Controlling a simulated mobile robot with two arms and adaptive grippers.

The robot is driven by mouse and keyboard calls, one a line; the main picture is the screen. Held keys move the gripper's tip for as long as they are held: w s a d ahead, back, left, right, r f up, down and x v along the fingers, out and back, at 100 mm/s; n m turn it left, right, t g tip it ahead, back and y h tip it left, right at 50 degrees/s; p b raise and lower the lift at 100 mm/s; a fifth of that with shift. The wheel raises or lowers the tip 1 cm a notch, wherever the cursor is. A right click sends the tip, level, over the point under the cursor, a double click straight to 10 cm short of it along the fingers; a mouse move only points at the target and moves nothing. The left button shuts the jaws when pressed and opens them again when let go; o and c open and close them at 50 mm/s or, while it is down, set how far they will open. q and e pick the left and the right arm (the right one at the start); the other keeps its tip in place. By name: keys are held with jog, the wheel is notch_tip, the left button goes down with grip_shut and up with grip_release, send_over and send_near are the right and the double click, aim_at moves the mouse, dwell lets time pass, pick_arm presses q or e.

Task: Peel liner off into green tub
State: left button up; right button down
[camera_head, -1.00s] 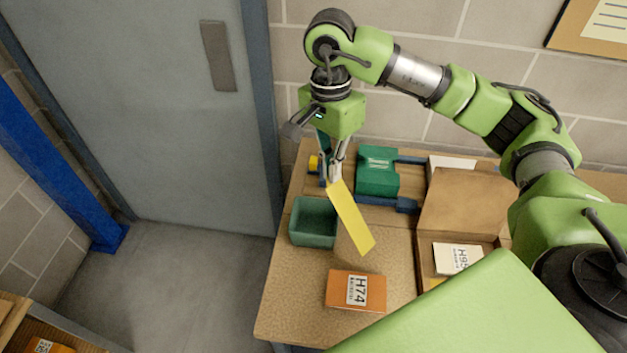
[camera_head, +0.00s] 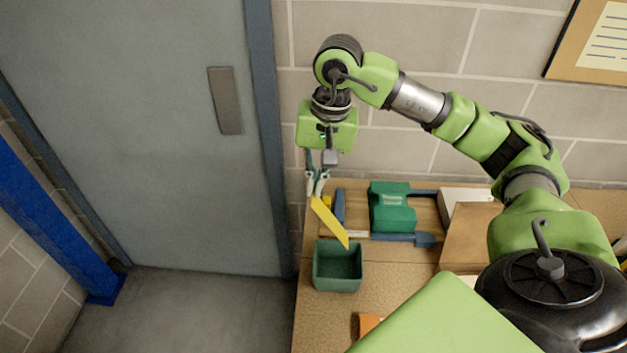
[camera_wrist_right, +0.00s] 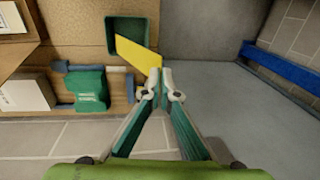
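A yellow liner strip (camera_head: 331,224) hangs tilted from my right gripper (camera_head: 317,190), which is shut on its upper end. The green tub (camera_head: 338,284) stands open at the bench's left edge. In the head view the strip's lower end is just above the tub's back rim; I cannot tell whether they touch. In the right wrist view the liner (camera_wrist_right: 138,54) runs from the closed fingertips (camera_wrist_right: 162,84) and overlaps the edge of the tub (camera_wrist_right: 110,36). The part of the tub behind it is hidden. My left gripper is not in view.
A green dispenser-like block (camera_head: 391,207) sits at the back of the bench (camera_head: 392,275) among blue parts. A white box (camera_head: 462,203) and brown cardboard are to its right. An orange box (camera_head: 368,325) is partly hidden in front. A grey door (camera_head: 140,140) stands left.

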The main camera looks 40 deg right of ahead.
notch_tip(320, 180, down, 4)
jog(key=shift+w+a+r+b, duration=0.1)
jog(key=shift+a+b, duration=0.05)
jog(key=shift+b, duration=0.8)
notch_tip(320, 180, down, 4)
jog(key=b, duration=0.3)
jog(key=shift+f+b, duration=0.25)
jog(key=shift+b, duration=0.1)
notch_tip(320, 180, down, 4)
jog(key=b, duration=0.4)
jog(key=shift+f, duration=0.15)
jog(key=c, duration=2.2)
grip_release()
send_near(315, 202)
notch_tip(315, 202, down, 5)
